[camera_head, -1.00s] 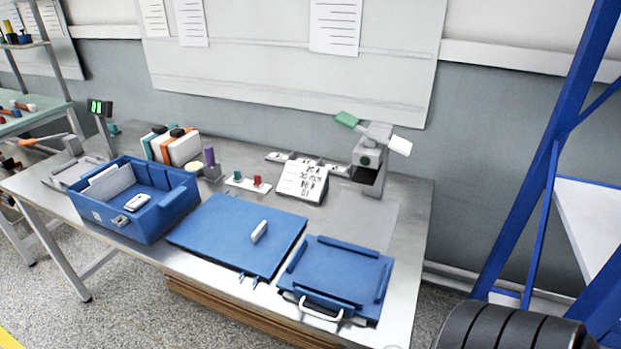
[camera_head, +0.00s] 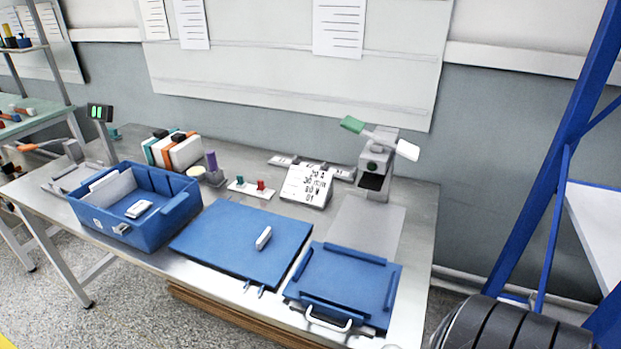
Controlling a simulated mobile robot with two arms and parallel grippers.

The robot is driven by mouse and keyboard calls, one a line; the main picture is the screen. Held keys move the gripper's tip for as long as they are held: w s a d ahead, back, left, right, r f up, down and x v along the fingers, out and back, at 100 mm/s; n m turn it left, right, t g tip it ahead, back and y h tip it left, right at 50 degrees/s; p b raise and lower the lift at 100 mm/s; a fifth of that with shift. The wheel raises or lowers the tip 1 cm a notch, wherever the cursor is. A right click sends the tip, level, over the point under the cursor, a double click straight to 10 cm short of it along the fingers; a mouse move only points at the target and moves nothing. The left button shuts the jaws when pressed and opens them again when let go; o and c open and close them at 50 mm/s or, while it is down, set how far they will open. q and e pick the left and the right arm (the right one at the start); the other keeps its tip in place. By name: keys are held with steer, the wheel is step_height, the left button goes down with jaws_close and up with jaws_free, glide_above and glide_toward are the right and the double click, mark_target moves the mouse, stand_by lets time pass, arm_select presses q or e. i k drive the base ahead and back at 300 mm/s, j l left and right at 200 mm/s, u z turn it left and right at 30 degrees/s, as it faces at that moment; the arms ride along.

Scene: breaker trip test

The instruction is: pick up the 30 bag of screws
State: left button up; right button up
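I cannot make out a bag of screws in this view. A small white piece (camera_head: 264,237) lies on the flat blue mat (camera_head: 225,248) in the middle of the table. Another small white object (camera_head: 139,209) lies inside the blue bin (camera_head: 165,220) on the left. Both white pieces are too small to identify surely.
A blue tray (camera_head: 345,280) with a white handle sits at the table's front right. A grey device (camera_head: 379,165) with green and white levers stands behind it. Orange and teal cases (camera_head: 175,150) stand at the back left. A blue rack post (camera_head: 560,160) rises at right.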

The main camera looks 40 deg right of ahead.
mark_target(140, 208)
steer(key=i+z, duration=0.65)
steer(key=z, duration=1.1)
steer(key=u, duration=1.35)
